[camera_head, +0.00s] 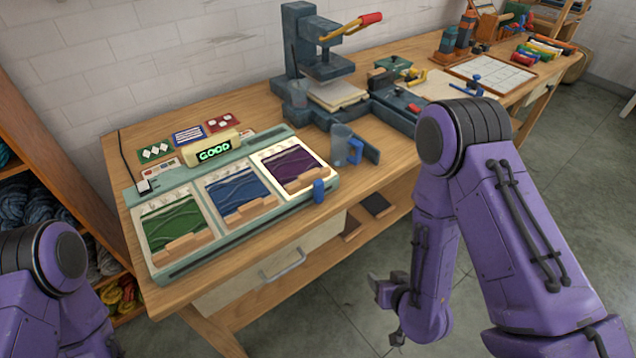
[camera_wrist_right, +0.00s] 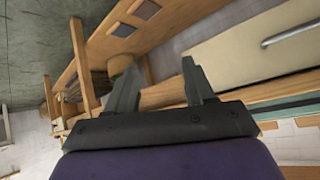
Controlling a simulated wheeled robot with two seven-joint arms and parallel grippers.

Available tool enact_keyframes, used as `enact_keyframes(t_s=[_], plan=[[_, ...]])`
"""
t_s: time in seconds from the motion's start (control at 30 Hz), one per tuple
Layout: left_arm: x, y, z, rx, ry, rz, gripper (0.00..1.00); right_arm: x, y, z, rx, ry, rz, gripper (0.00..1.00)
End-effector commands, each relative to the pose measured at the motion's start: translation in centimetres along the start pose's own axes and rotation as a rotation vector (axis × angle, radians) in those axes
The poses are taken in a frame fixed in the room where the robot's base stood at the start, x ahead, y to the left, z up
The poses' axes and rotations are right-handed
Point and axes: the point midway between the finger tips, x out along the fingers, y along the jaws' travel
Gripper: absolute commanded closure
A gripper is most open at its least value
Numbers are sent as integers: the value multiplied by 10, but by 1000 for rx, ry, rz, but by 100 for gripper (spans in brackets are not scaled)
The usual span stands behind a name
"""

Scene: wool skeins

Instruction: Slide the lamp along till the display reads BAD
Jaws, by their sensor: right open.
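The unit holds green, blue and purple sample panels side by side. A blue block (camera_head: 318,191) sits at the right end of the slotted rail along its front edge; it seems to be the sliding part, but I cannot tell whether it is the lamp. My right gripper (camera_head: 384,314) is open and empty, hanging over the floor in front of the bench, apart from the unit. It also shows in the right wrist view (camera_wrist_right: 158,82). My left gripper is out of view; only my left arm shows.
A dark press with a red-tipped lever (camera_head: 318,62) stands behind. A drawer handle (camera_head: 283,266) juts from the bench front. Wool shelves (camera_head: 40,190) stand left.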

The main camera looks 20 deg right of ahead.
Motion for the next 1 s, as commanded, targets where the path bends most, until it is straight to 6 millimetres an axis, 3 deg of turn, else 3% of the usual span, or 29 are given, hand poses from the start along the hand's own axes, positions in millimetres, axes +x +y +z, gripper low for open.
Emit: enact_keyframes(t_s=[0.03, 0.1, 0.2, 0.27, 0.43, 0.83, 0.9, 1.0], plan=[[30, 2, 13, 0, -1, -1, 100, 20, -22, -35, -66, 160, -115, 47], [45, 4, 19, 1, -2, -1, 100, 16, -54, -89, -167, 363, -257, 47], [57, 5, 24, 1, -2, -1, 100, -6, -84, -143, -270, 583, -391, 47], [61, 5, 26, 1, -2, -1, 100, -17, -95, -160, -309, 661, -436, 47], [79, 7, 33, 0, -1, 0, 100, -20, -105, -172, -341, 718, -471, 47], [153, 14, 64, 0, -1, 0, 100, -4, -115, -181, -332, 713, -465, 47], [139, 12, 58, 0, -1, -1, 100, 2, -125, -197, -332, 705, -465, 47], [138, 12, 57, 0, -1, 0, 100, 16, -136, -209, -333, 706, -465, 47]])
